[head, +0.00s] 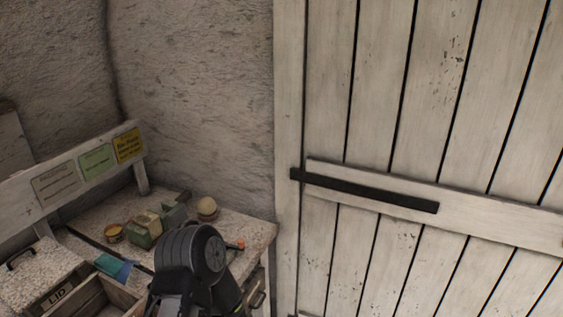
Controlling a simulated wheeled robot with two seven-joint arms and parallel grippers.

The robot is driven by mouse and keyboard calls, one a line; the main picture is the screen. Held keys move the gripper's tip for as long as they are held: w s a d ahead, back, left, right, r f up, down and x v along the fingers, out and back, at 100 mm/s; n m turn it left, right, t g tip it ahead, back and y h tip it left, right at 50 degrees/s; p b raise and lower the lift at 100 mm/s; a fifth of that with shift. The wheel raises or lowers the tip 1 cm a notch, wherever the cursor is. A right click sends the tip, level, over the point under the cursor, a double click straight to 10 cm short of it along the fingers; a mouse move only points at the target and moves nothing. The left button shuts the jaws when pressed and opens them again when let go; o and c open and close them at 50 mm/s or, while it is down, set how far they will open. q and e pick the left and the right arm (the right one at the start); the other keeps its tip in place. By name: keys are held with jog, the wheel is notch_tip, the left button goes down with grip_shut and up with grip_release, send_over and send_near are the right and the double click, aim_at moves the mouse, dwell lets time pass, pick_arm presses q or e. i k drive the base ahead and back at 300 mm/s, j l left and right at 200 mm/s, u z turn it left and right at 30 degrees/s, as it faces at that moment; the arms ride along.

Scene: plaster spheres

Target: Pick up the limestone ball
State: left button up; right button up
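A small pale tan round thing (207,206) sits near the back of the bench top, close to the wall. It looks like a ball and may be the limestone ball, but it is too small to be sure of its material. Its lower part is darker, and I cannot tell whether it rests on something. A dark grey link of one of my arms rises from the bottom edge in front of it and hides part of the bench. Neither gripper's fingers can be seen.
The speckled bench top (252,229) holds a green box (144,230), an orange-tan round container (114,233) and a blue item (113,267). A plank door (430,110) stands right.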

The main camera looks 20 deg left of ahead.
aim_at(206, 206)
jog(key=u, duration=1.3)
